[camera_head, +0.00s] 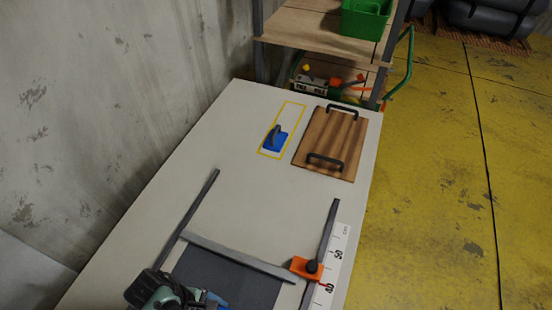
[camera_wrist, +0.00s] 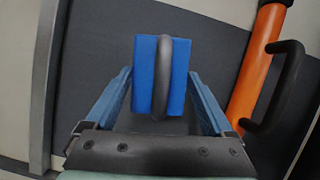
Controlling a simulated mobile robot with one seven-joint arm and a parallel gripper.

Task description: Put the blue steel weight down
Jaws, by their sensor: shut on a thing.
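A blue steel weight (camera_wrist: 145,75) with a dark arched handle (camera_wrist: 165,80) is between the two blue fingers of my gripper (camera_wrist: 160,105) in the wrist view. My gripper is shut on it; the exact contact is hard to see. The weight is over a dark grey mat (camera_wrist: 95,50), and I cannot tell whether it touches the mat. In the head view my gripper (camera_head: 212,302) is at the bottom edge, over the mat (camera_head: 240,285), and hides the held weight. A second blue weight (camera_head: 275,140) with a dark handle stands inside a yellow outline (camera_head: 292,110) on the table.
The pale table (camera_head: 225,205) has free room in its middle. Dark bars (camera_head: 240,258) frame the mat. An orange block (camera_head: 303,267) with a black knob is by a ruler strip (camera_head: 343,240). A wooden board (camera_head: 330,140) with two black handles lies near a shelf (camera_head: 310,30).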

